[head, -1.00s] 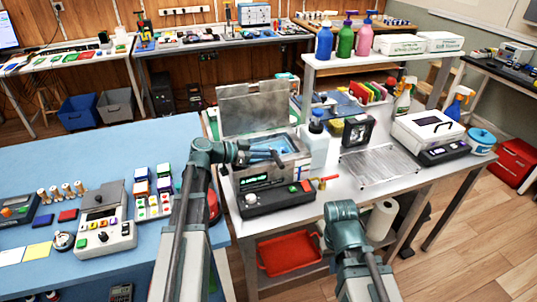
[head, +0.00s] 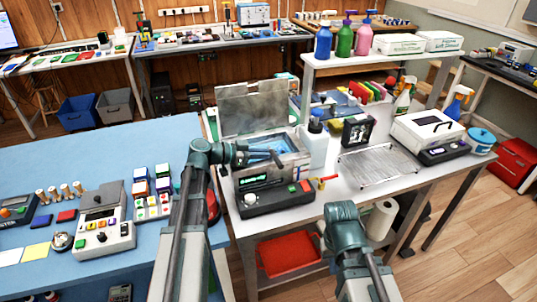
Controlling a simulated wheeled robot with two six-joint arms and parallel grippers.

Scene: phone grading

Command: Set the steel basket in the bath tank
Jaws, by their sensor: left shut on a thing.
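The bath tank (head: 297,161) stands on the white bench in the middle, with its grey lid (head: 252,110) raised behind it and a lit green display on its front. My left gripper (head: 274,156) reaches in from the left over the tank's opening. It is shut on the steel basket, which is mostly hidden by the gripper and the tank's rim. I cannot tell whether the basket touches the tank floor. My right gripper (head: 345,213) hangs in front of the bench at lower right; its fingers are hidden behind its wrist.
A white bottle (head: 315,146) stands close to the tank's right side. A wire rack (head: 378,166) lies to the right, with a white machine (head: 428,131) beyond it. A red tray (head: 288,254) sits on the lower shelf. A blue table (head: 70,157) with devices is at left.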

